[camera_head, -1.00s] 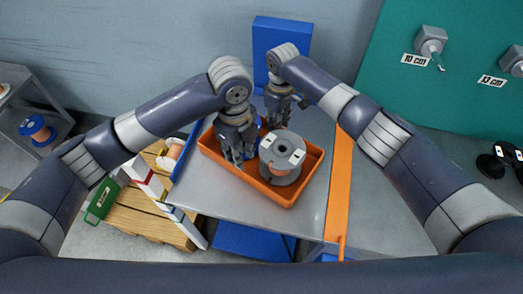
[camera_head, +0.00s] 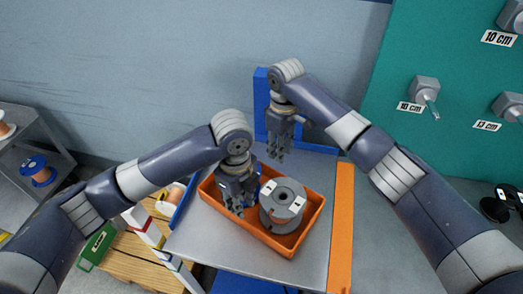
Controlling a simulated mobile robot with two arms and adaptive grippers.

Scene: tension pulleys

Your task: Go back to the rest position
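My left gripper (camera_head: 236,199) points down over the left part of the orange tray (camera_head: 292,248), just left of a grey spool (camera_head: 283,200) with copper-coloured wire. Its fingers are small in view, and I cannot tell how far apart they are or whether they touch the spool. My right gripper (camera_head: 278,153) hangs behind the tray, in front of a blue upright panel (camera_head: 262,106). It is apart from the spool, and nothing shows between its fingers. A blue object partly shows behind the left gripper in the tray.
The tray stands on a grey table (camera_head: 203,238) with an orange bar (camera_head: 341,230) on its right. A green wall (camera_head: 460,90) with pegs is at right. A wooden pallet (camera_head: 130,265) and a green box (camera_head: 97,245) are at lower left. A shelf with spools (camera_head: 38,171) is far left.

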